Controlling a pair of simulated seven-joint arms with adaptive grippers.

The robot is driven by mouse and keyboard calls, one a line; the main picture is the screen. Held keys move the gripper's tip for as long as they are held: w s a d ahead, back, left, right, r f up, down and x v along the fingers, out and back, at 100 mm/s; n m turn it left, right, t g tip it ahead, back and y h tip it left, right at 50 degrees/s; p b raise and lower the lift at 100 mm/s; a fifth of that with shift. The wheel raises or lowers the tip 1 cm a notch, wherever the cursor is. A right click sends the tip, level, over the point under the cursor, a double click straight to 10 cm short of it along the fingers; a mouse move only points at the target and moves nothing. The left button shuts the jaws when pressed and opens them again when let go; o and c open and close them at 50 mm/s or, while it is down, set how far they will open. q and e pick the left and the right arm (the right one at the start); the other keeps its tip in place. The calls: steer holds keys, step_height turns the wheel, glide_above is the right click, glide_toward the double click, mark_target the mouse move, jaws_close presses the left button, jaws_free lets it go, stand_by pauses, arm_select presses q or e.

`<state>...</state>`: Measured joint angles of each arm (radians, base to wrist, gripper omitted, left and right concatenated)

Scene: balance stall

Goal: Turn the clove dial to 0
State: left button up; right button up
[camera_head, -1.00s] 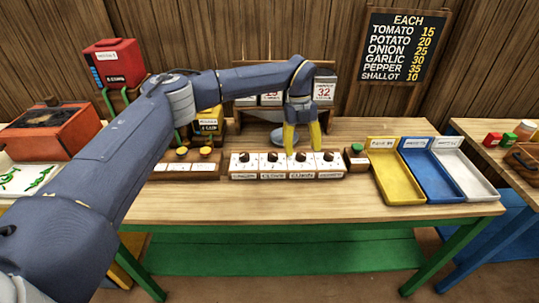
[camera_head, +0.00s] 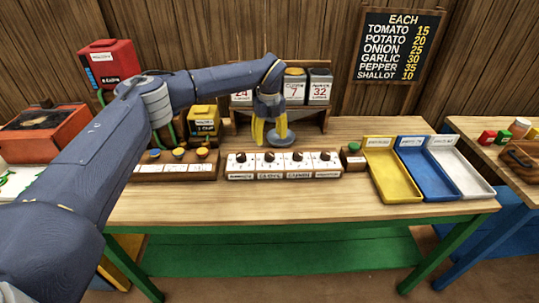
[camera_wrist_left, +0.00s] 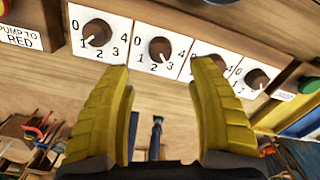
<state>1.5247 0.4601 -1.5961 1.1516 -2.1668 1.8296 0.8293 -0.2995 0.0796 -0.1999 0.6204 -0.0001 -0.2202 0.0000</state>
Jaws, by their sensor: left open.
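A wooden block (camera_head: 232,173) carries a row of several dark dials on white faces, with labels too small to read surely, so I cannot tell which is the clove dial. In the left wrist view, the first dial (camera_wrist_left: 97,32) points near 1 and the second dial (camera_wrist_left: 160,49) between 2 and 3. A third dial (camera_wrist_left: 208,66) is partly behind a finger. A fourth dial (camera_wrist_left: 257,78) is at the right; its setting is unclear. My left gripper (camera_head: 268,138) is open and empty above the row's back edge; its yellow fingers (camera_wrist_left: 160,70) frame the second dial, apart from it.
Yellow (camera_head: 388,190), blue (camera_head: 425,185) and white (camera_head: 462,182) trays lie right. The front table is clear.

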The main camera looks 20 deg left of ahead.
mark_target(269, 154)
arm_select(q)
step_height(269, 154, down, 9)
steer(key=shift+r, duration=0.2)
stand_by(0.3)
jaws_close()
stand_by(0.4)
